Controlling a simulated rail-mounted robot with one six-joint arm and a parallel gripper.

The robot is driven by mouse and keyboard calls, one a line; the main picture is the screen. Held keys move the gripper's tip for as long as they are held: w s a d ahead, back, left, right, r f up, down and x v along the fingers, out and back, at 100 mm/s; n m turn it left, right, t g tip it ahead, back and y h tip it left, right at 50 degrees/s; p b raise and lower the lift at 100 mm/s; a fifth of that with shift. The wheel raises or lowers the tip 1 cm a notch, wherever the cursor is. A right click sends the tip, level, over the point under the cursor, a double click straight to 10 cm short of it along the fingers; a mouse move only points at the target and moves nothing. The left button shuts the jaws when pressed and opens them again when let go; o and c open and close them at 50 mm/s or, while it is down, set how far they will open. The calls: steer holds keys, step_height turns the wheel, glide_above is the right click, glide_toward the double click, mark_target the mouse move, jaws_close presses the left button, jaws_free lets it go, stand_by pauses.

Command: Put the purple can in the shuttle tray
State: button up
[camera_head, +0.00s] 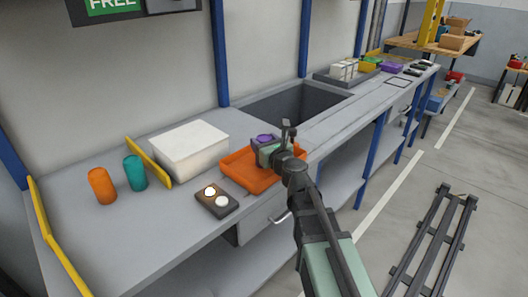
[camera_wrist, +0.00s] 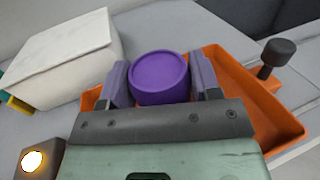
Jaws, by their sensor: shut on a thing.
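The purple can (camera_wrist: 160,75) is upright between the two fingers of my gripper (camera_wrist: 160,84) in the wrist view. The fingers press on its left and right sides, so my gripper is shut on it. In the head view only the top of the purple can (camera_head: 265,139) shows; my gripper (camera_head: 270,150) hides the rest. The orange shuttle tray (camera_head: 248,180) lies on the bench below the can. The tray's wall also shows in the wrist view (camera_wrist: 272,108). Whether the can touches the tray floor cannot be told.
A white box (camera_head: 190,150) stands left of the tray. An orange can (camera_head: 102,186) and a teal can (camera_head: 134,172) stand farther left by a yellow rail (camera_head: 148,161). A dark button box (camera_head: 216,199) sits in front. A recessed opening (camera_head: 298,102) lies behind the tray.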

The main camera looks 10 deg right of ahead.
steer(key=shift+f, duration=0.1)
steer(key=o, duration=1.1)
steer(key=shift+r, duration=0.3)
steer(key=v, duration=0.7)
steer(key=shift+s, duration=0.25)
steer(key=shift+d, duration=0.1)
